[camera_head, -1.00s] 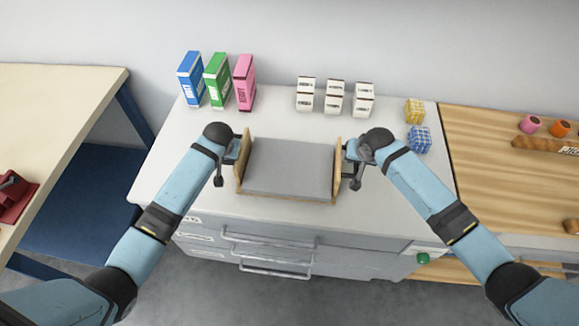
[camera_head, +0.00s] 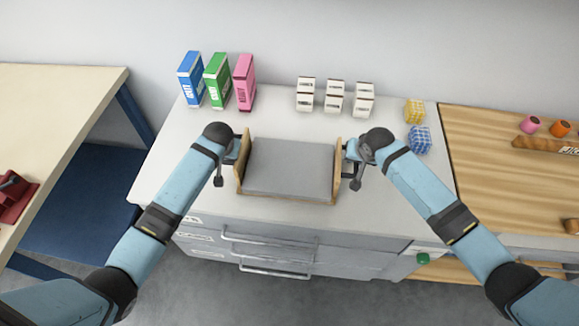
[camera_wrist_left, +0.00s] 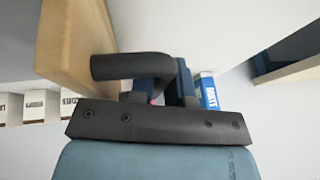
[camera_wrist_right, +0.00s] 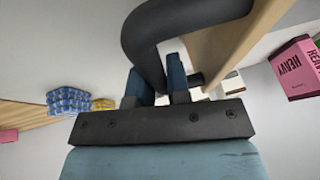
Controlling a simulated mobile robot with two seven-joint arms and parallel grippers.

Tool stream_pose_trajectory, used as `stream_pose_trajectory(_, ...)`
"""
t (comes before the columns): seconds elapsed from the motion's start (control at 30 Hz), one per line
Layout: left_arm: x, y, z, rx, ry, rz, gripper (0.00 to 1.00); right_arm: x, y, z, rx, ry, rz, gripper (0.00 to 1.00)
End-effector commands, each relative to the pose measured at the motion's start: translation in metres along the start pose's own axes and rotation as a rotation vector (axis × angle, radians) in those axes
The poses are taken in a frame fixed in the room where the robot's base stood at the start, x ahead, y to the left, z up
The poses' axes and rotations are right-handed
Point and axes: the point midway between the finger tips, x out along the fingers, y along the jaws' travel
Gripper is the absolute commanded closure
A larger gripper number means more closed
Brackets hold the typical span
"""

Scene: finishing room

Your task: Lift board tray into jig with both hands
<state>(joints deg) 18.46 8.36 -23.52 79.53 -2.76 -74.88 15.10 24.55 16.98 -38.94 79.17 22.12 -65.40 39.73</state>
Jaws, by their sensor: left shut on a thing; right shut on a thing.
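The board tray (camera_head: 288,166) has a grey flat bed between two upright wooden end walls and sits at the front middle of the white cabinet top. My left gripper (camera_head: 239,148) is at its left end wall, shut on the dark handle there; the curved handle (camera_wrist_left: 130,66) and wooden wall (camera_wrist_left: 78,40) show in the left wrist view. My right gripper (camera_head: 348,152) is shut on the handle at the right end wall; that dark curved handle (camera_wrist_right: 150,40) shows in the right wrist view. I cannot tell whether the tray touches the top. No jig is clearly identifiable.
Blue (camera_head: 191,79), green (camera_head: 216,80) and pink (camera_head: 244,82) boxes stand behind left. Several small white boxes (camera_head: 335,87) stand behind the tray. Yellow (camera_head: 414,110) and blue (camera_head: 420,139) patterned blocks are at right. A wooden bench (camera_head: 490,180) adjoins on the right.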

Motion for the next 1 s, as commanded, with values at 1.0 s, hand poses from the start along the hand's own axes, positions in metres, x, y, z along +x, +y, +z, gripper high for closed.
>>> stream_pose_trajectory(1.0,-0.036,-0.009,-0.016,0.000,0.001,0.000,1.00,-0.037,-0.008,-0.017,0.001,0.004,-0.002,1.00)
